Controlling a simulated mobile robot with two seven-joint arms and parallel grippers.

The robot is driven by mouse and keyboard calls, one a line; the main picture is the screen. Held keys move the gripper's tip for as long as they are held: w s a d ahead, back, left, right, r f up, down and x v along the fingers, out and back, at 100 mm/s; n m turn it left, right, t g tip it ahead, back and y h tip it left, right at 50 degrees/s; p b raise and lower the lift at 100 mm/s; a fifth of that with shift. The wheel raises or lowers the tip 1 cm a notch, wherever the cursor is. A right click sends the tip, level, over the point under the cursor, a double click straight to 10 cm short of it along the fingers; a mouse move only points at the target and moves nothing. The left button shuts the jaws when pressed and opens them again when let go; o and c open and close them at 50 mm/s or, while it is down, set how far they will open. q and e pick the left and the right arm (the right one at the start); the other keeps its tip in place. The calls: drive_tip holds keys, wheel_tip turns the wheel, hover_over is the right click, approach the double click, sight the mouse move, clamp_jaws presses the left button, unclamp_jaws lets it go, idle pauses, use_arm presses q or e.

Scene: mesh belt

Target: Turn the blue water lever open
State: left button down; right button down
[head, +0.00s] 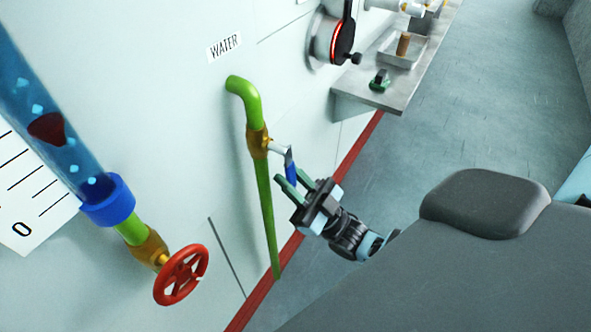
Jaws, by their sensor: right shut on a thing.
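The blue water lever (291,169) sits on a short silver stem at the brass valve (258,141) of the green pipe (265,200). The lever hangs downward from the stem. A "WATER" label (224,47) is on the white wall above the pipe. My right gripper (291,184) is shut on the lower part of the lever, with one green finger on each side. The lower end of the lever is hidden by the gripper. My left gripper is not in view.
A red handwheel (181,275) stands out at lower left below a clear blue tube (45,105) with a scale. A metal shelf (398,92) with small objects is at upper right. The grey floor (480,110) is clear at right.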

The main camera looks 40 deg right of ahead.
drive_tip(key=shift+s+a+m+t+h, duration=0.1)
drive_tip(key=shift+a+m+t+h, duration=0.1)
drive_tip(key=shift+m+h, duration=0.3)
drive_tip(key=shift+a+m+t+h, duration=0.1)
drive_tip(key=shift+m+t+h, duration=0.15)
drive_tip(key=shift+m, duration=0.35)
drive_tip(key=shift+f+h, duration=0.1)
drive_tip(key=shift+h, duration=0.15)
drive_tip(key=c, duration=1.2)
unclamp_jaws()
drive_tip(key=shift+c, duration=0.2)
drive_tip(key=b+v, duration=0.2)
drive_tip(key=v, duration=0.5)
drive_tip(key=shift+s+f, duration=0.25)
drive_tip(key=shift+f, duration=0.05)
